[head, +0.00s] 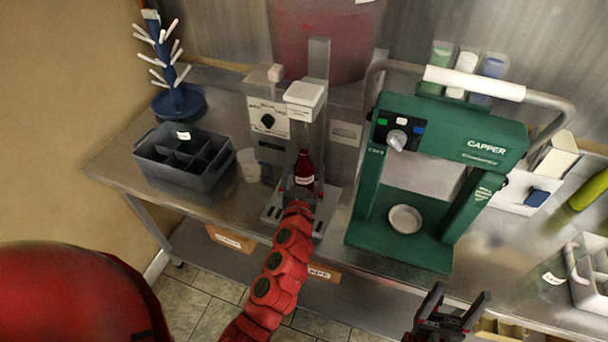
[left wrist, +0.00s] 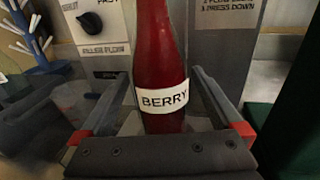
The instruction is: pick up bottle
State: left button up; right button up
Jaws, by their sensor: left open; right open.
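A dark red bottle with a white BERRY label (head: 304,168) stands upright at the filler station on the steel bench. It fills the middle of the left wrist view (left wrist: 160,60). My left gripper (head: 301,190) is at the bottle, with its open fingers (left wrist: 160,110) on either side of it. I see gaps between the fingers and the glass. The bottle's base is hidden behind the gripper body. My right gripper (head: 450,308) is open and empty at the bench's front edge, below the capper.
A grey divided crate (head: 170,175) and a blue drying rack (head: 178,100) stand on the left. The green capper (head: 440,245) stands close on the right, with a small white dish (head: 404,219) on its base. Another crate (head: 585,285) is at far right.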

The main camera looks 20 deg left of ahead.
pick_arm(q)
jog(key=shift+x, duration=1.05)
grip_shut()
